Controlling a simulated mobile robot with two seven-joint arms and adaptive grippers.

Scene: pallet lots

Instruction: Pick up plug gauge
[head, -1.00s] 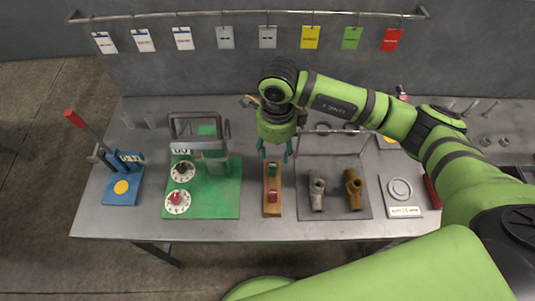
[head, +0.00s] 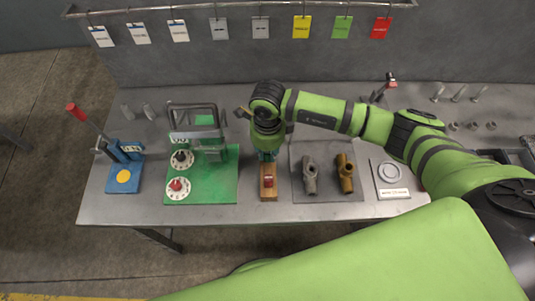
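The plug gauge, with a red end (head: 268,182), lies on a narrow wooden block (head: 268,195) near the front middle of the table. Its green end, seen earlier, is now covered by my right gripper (head: 267,156). The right gripper points down, low over the back part of the block. Its fingertips are small and partly hidden, so I cannot tell whether they are apart or closed on the gauge. My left gripper is not in view.
A green board with dials (head: 220,185) stands close left of the block. A grey plate (head: 325,190) with a grey and a brass fitting is close right. A blue lever fixture (head: 122,182) and a white round-disc plate (head: 392,192) stand farther out. Tags hang behind.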

